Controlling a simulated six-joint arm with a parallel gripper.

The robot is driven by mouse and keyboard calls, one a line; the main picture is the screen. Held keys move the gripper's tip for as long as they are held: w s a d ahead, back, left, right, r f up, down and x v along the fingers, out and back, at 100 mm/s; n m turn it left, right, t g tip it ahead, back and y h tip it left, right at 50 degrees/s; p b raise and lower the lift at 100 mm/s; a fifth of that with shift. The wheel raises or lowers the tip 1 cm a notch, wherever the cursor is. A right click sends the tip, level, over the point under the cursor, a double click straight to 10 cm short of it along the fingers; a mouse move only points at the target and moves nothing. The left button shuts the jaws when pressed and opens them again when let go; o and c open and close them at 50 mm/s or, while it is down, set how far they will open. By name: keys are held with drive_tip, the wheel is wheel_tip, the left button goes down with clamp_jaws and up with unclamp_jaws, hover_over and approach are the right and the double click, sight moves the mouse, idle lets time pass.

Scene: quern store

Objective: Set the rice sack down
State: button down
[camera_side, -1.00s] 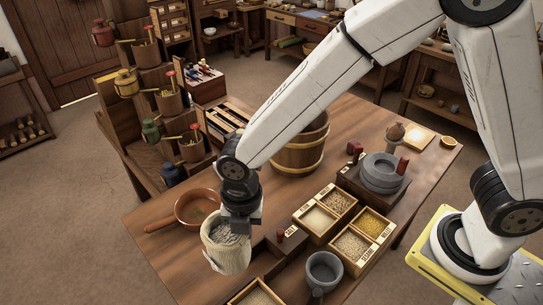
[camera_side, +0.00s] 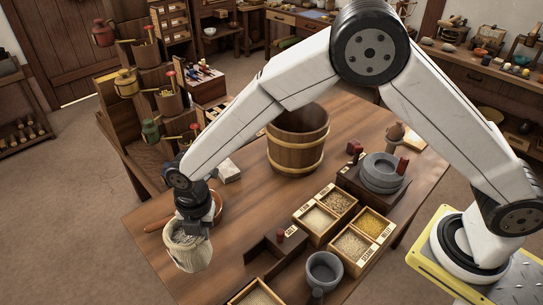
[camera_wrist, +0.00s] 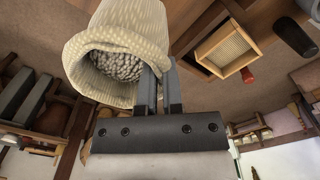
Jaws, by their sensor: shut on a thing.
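The rice sack (camera_side: 187,253) is a pale cloth bag with a rolled rim, open at the top with grey-white grain showing. It also shows in the wrist view (camera_wrist: 112,40), at the upper left. My gripper (camera_side: 193,226) is shut on the sack's rim, and its fingers (camera_wrist: 158,85) pinch the cloth in the wrist view. The sack hangs below the gripper, near the left edge of the wooden table (camera_side: 235,225) in the side view. Whether its base touches the tabletop cannot be told.
A brown pan (camera_side: 216,205) is partly hidden behind my gripper. A wooden bucket (camera_side: 297,145), a small white block (camera_side: 229,170), grain boxes (camera_side: 320,218), a grey cup (camera_side: 324,270) and a stone quern (camera_side: 381,172) stand on the table. Bare tabletop lies between sack and boxes.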

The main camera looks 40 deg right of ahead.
sight(190, 239)
drive_tip(key=shift+w+a+f, duration=0.25)
drive_tip(key=shift+w+f, duration=0.25)
drive_tip(key=shift+f, duration=0.15)
drive_tip(key=shift+w+a+f, duration=0.3)
drive_tip(key=shift+w+f, duration=0.2)
drive_tip(key=shift+f, duration=0.15)
drive_tip(key=shift+w+a+f, duration=0.25)
drive_tip(key=shift+w+f, duration=0.25)
drive_tip(key=shift+f, duration=0.25)
drive_tip(key=shift+w+a+f, duration=0.1)
drive_tip(key=shift+f, duration=0.05)
drive_tip(key=shift+w+f, duration=0.1)
drive_tip(key=shift+f, duration=1.6)
drive_tip(key=c, duration=0.8)
unclamp_jaws()
wheel_tip(190, 239, up, 12)
drive_tip(key=shift+r, duration=0.1)
